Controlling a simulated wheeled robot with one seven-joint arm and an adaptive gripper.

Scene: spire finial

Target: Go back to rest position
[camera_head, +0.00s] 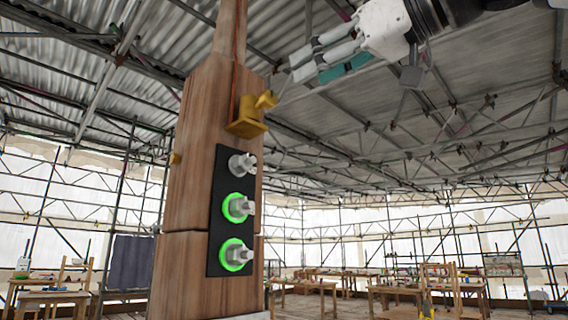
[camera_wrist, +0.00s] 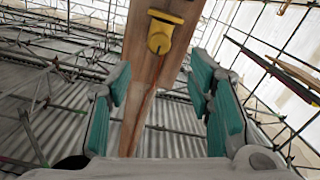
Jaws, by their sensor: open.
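My gripper (camera_head: 325,62) is at the upper right of the wooden spire in the head view, apart from it. In the wrist view my gripper (camera_wrist: 160,112) has its teal-padded fingers spread with nothing between them. The wooden spire (camera_head: 190,125) stands upright left of centre in the head view. It also shows at the top middle of the wrist view (camera_wrist: 137,50). A yellow bracket (camera_head: 247,118) with a spout-like part sits on the spire, below and left of my gripper. It also shows in the wrist view (camera_wrist: 160,36), ahead of the fingers.
A black panel (camera_head: 217,215) on the spire carries three grey knobs; the lower two have glowing green rings. Scaffold poles and a corrugated roof (camera_head: 350,120) surround the spire. Wooden workbenches (camera_head: 400,290) stand at the back.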

